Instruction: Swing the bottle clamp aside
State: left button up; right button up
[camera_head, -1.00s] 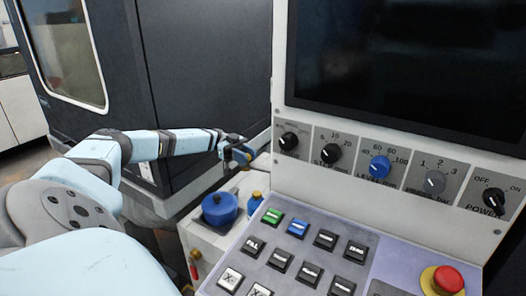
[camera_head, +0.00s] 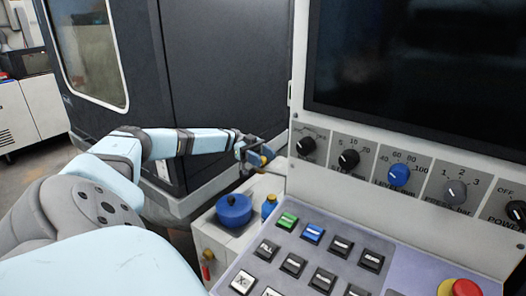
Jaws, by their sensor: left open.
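My left gripper (camera_head: 262,160) is small in the camera_head view, at the end of my left arm, in front of the dark cabinet. It is open and appears above the small blue bottle and the blue pot, left of the panel. The small blue bottle (camera_head: 269,207) stands upright on the white bench ledge beside the panel. A round blue lidded pot (camera_head: 234,211) stands to its left. I cannot make out the bottle clamp clearly; the gripper and its small size hide the detail there. My right gripper is not in view.
The control panel (camera_head: 330,245) with several buttons and a row of knobs fills the right side, under a dark screen (camera_head: 420,75). A red stop button (camera_head: 466,289) is at the bottom right. The dark cabinet (camera_head: 225,75) stands close behind the left arm.

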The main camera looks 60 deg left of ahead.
pick_arm(q)
notch_tip(320, 180, up, 20)
jog(key=shift+f, duration=0.2)
dwell(0.7)
